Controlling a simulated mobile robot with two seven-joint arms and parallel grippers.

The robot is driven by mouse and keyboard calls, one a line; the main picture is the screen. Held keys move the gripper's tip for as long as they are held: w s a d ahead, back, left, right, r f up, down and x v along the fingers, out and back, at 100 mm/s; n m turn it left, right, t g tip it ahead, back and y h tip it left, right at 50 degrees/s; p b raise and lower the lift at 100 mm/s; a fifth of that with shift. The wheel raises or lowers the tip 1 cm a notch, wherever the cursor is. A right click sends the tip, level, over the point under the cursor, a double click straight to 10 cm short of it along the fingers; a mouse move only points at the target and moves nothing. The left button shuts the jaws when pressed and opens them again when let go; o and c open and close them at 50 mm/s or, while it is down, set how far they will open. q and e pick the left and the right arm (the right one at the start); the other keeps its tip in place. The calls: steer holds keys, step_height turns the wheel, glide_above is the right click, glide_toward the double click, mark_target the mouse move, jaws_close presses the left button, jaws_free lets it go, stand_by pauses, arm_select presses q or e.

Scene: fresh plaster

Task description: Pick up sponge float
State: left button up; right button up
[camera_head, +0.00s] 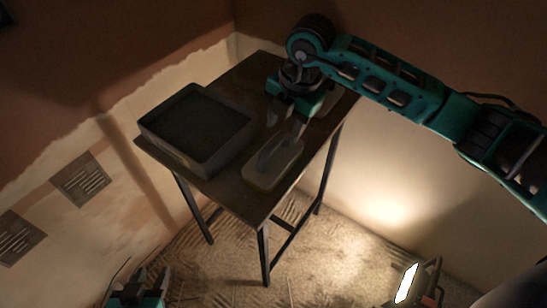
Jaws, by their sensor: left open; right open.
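The sponge float (263,178) lies flat on the small dark table, near its front right edge. It has a pale pad with a grey handle on top. My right gripper (287,121) is above the table, just behind and over the float's far end. Its fingers point down and are open, with nothing between them. I cannot tell whether a finger touches the handle. My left gripper (137,289) is low at the bottom left of the head view, open and empty, well away from the table.
A dark rectangular tub (158,147) stands on the table (236,200) left of the float. Walls with patchy plaster rise behind and at the left. A lit work lamp (407,282) stands on the rough floor (330,255) at the lower right.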

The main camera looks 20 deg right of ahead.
mark_target(278, 137)
steer(key=shift+w+a+f, duration=0.15)
steer(key=shift+a+f, duration=0.1)
steer(key=shift+f, duration=0.75)
steer(key=shift+w+a+f, duration=0.2)
steer(key=shift+f, duration=0.75)
steer(key=shift+w+a+f, duration=0.15)
steer(key=shift+a+f, duration=0.1)
steer(key=shift+f, duration=0.75)
steer(key=shift+c, duration=0.4)
jaws_close()
steer(key=shift+r, duration=0.1)
